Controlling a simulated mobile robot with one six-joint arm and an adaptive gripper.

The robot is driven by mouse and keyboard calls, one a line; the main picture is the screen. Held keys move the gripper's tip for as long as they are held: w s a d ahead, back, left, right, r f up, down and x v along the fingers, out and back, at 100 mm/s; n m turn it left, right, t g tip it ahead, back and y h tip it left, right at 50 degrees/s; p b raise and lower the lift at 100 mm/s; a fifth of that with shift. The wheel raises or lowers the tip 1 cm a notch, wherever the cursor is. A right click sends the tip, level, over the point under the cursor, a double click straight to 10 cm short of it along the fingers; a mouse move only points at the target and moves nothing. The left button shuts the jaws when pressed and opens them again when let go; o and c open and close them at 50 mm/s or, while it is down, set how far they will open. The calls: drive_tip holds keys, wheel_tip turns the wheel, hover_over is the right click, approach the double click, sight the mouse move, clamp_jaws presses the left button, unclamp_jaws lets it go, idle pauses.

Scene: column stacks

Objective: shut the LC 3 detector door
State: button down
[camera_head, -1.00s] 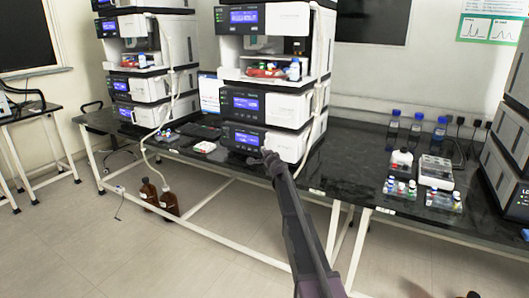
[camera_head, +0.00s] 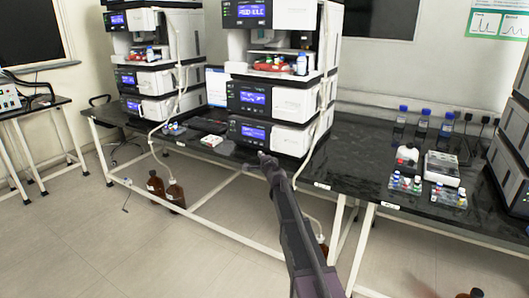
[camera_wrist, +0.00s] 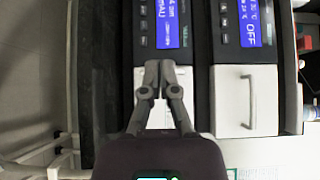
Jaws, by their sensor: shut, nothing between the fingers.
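The middle instrument stack stands on the dark bench in the head view. Its lowest module, the detector (camera_head: 253,133), has a blue display and a white front panel (camera_head: 287,140). The detector's display, reading mAU, also shows in the wrist view (camera_wrist: 167,25), with white panel (camera_wrist: 200,95) behind my fingers. Whether its door stands ajar I cannot tell. No LC 3 label is readable. My gripper (camera_head: 263,157) is at the front bench edge, just before the detector. In the wrist view my gripper (camera_wrist: 158,68) is shut and empty, its fingertips over the detector front; contact is unclear.
The module above (camera_wrist: 245,95) has a handled white door and shows OFF. Another stack (camera_head: 150,80) stands left. Blue-capped bottles (camera_head: 423,124) and vial racks (camera_head: 405,183) are on the right of the bench (camera_head: 350,150). Brown bottles (camera_head: 175,193) stand on the floor.

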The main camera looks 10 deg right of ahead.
drive_tip(key=shift+s+a, duration=0.3)
drive_tip(key=shift+s, duration=0.25)
drive_tip(key=shift+s+a, duration=0.25)
drive_tip(key=shift+s, duration=0.25)
drive_tip(key=s+a+f+n+g+y, duration=0.2)
drive_tip(key=s+a+f+n+g, duration=0.15)
drive_tip(key=s, duration=0.35)
drive_tip(key=s+a+f+n+g+y, duration=0.1)
drive_tip(key=s+a+f+n+g, duration=0.15)
drive_tip(key=s+n, duration=0.3)
drive_tip(key=s+a+f+n+g+y, duration=0.2)
drive_tip(key=s+f+n, duration=0.15)
drive_tip(key=s, duration=0.35)
drive_tip(key=s+d+f+n+g+h, duration=0.1)
drive_tip(key=s+d+f+g+h, duration=0.2)
drive_tip(key=s, duration=0.6)
drive_tip(key=s+d+f+n+g+h, duration=0.2)
drive_tip(key=s+d+f+g, duration=0.15)
drive_tip(key=s, duration=0.55)
drive_tip(key=s+d+f+n+g+h, duration=0.1)
drive_tip(key=s+d+f+g+h, duration=0.15)
drive_tip(key=s, duration=0.65)
wheel_tip(320, 180, up, 23)
drive_tip(key=w+p, duration=0.1)
drive_tip(key=p, duration=2.2)
drive_tip(key=shift+a+r+g, duration=0.15)
drive_tip(key=shift+a+g, duration=0.15)
drive_tip(key=shift+a, duration=0.1)
